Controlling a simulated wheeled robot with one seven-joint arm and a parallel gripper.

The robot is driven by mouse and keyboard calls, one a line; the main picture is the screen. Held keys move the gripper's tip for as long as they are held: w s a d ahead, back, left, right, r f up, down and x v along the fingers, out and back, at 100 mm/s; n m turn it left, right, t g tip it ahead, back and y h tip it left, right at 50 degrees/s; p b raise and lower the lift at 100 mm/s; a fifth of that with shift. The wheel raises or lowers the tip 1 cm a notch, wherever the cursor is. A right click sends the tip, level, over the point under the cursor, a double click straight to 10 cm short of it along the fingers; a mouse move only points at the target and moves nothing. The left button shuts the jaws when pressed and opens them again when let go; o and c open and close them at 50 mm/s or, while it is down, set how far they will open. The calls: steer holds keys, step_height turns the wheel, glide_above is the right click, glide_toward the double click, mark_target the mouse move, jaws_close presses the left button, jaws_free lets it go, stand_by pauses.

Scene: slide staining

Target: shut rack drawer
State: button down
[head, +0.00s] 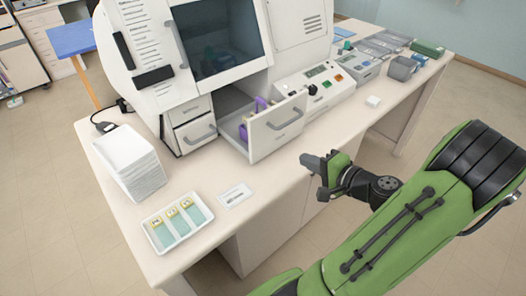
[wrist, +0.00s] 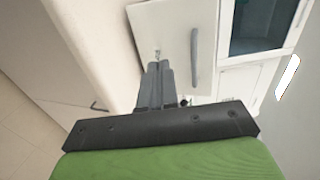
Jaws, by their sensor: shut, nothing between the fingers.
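The rack drawer (head: 277,130) of the white staining machine is pulled out, with a grey bar handle on its white front. Purple and dark racks (head: 257,112) show inside it. My gripper (head: 304,160) is in front of and a little to the right of the drawer front, at about the table's front edge. In the wrist view my gripper (wrist: 158,68) is shut and empty, its fingers pointing at the drawer front (wrist: 165,35), left of the handle (wrist: 194,58). Whether the fingertips touch the front cannot be told.
A closed drawer (head: 195,131) sits left of the open one. A white tray with slides (head: 178,221), a stack of white sheets (head: 130,160) and a label card (head: 235,195) lie on the table's left. A control panel (head: 316,85) stands right of the drawer.

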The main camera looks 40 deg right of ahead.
mark_target(267, 139)
steer(key=x, duration=0.9)
steer(key=r+x, duration=0.1)
steer(key=x, duration=0.3)
steer(key=shift+w, duration=0.4)
